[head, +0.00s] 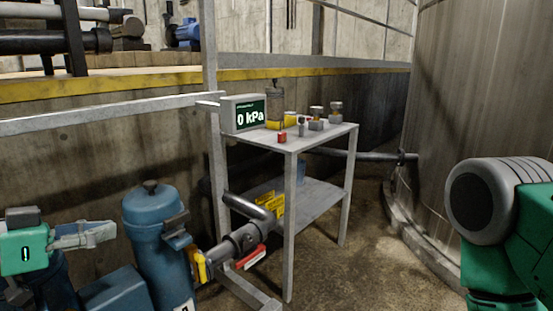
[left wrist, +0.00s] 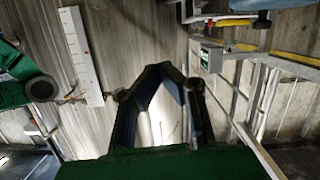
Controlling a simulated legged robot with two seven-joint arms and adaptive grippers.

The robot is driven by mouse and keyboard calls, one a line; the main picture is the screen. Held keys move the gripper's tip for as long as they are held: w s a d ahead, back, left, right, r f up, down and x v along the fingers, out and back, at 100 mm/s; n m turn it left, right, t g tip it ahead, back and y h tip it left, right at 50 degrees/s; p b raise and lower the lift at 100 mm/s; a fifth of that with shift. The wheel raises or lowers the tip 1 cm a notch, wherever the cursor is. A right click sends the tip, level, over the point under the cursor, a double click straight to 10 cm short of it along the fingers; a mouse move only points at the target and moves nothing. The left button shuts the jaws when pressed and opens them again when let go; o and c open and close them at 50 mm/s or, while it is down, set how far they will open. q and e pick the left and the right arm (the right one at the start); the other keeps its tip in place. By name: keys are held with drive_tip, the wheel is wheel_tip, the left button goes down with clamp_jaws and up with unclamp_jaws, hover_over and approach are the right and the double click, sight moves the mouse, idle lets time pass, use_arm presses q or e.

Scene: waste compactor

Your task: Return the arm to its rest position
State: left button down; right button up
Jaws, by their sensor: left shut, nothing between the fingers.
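My left gripper (head: 108,232) is at the lower left of the head view, pointing right, beside a blue filter-like housing (head: 153,235). It is shut and empty. In the left wrist view its dark fingers (left wrist: 160,68) meet at the tips, with a gap between their middle parts. My right arm (head: 500,220) shows at the lower right of the head view as a green and grey link. Its gripper is out of the picture.
A metal stand (head: 325,135) holds a gauge display (head: 243,114) reading 0 kPa and several small parts. A pipe with a red-handled valve (head: 245,240) runs beside the blue housing. A large tank (head: 470,90) stands at right. Floor between stand and tank is clear.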

use_arm(q)
drive_tip(key=s+f+n+g+y+p, duration=0.2)
drive_tip(key=s+f+g+y, duration=0.1)
drive_tip(key=f, duration=0.8)
drive_tip(key=s+f+n+g+y+p, duration=0.1)
drive_tip(key=s+f+n+g+y, duration=0.2)
drive_tip(key=f, duration=0.7)
drive_tip(key=s+f+n+g+y+p, duration=0.1)
drive_tip(key=s+f+g+y+p, duration=0.1)
drive_tip(key=s+f, duration=1.1)
drive_tip(key=s+g+y, duration=0.1)
drive_tip(key=s+g, duration=0.1)
drive_tip(key=s, duration=0.2)
drive_tip(key=shift+s+a+f+g+y, duration=0.2)
drive_tip(key=shift+f+g+y, duration=0.05)
drive_tip(key=shift+g+y, duration=0.15)
drive_tip(key=shift+w, duration=0.15)
